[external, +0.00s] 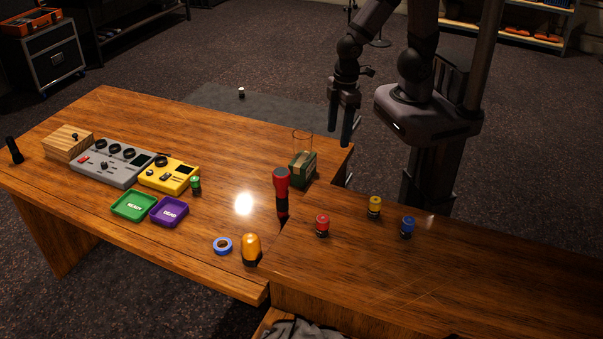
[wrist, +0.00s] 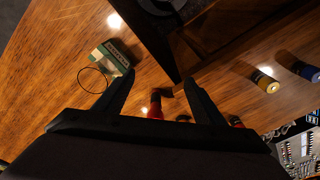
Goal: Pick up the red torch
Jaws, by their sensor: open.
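The red torch (external: 281,180) stands upright on the wooden desk in the external view, with its wide red head at the top and a dark lower body. It is near the step between the two desk parts. My gripper (external: 345,140) is open and empty, to the right of and behind the torch, above the desk's back edge. In the wrist view my gripper's fingers (wrist: 158,82) are spread apart. A red piece, apparently the torch (wrist: 155,107), shows between them, partly hidden by my gripper.
A green box (external: 302,168) with a thin wire-like ring stands behind the torch. Trays and consoles lie left.

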